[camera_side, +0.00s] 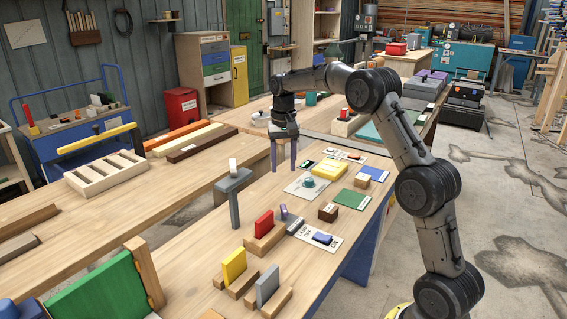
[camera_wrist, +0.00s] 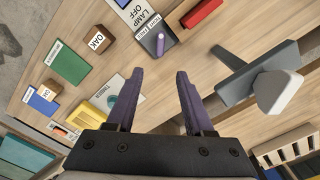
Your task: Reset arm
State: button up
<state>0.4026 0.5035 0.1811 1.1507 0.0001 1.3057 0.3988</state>
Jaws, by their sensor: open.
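My gripper (camera_side: 283,155) hangs from my arm above the wooden workbench (camera_side: 190,240), fingers pointing down. Its two purple fingers are apart with nothing between them. In the wrist view my gripper (camera_wrist: 155,90) also shows open and empty, with bare wood and the edge of a white card beyond the fingertips. I cannot tell its exact height over the bench, but the fingers look clear of the things on it.
Red (camera_side: 264,224), yellow (camera_side: 234,266) and grey (camera_side: 267,285) blocks sit in wooden holders nearer the camera. A yellow pad (camera_side: 329,170), green card (camera_side: 351,199) and oak block (camera_side: 328,212) lie to the right.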

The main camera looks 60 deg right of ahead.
jog(key=s+a+r+n+t, duration=0.35)
jog(key=s+a+r, duration=0.75)
jog(key=a+r, duration=0.4)
jog(key=s+a+n+t, duration=0.2)
jog(key=s+a+n, duration=0.15)
jog(key=s, duration=0.95)
jog(key=s+a+f+n, duration=0.1)
jog(key=s+f+n, duration=0.1)
jog(key=s+f, duration=0.5)
notch_tip(320, 180, down, 3)
jog(key=shift+a+r, duration=0.15)
jog(key=shift+a, duration=0.2)
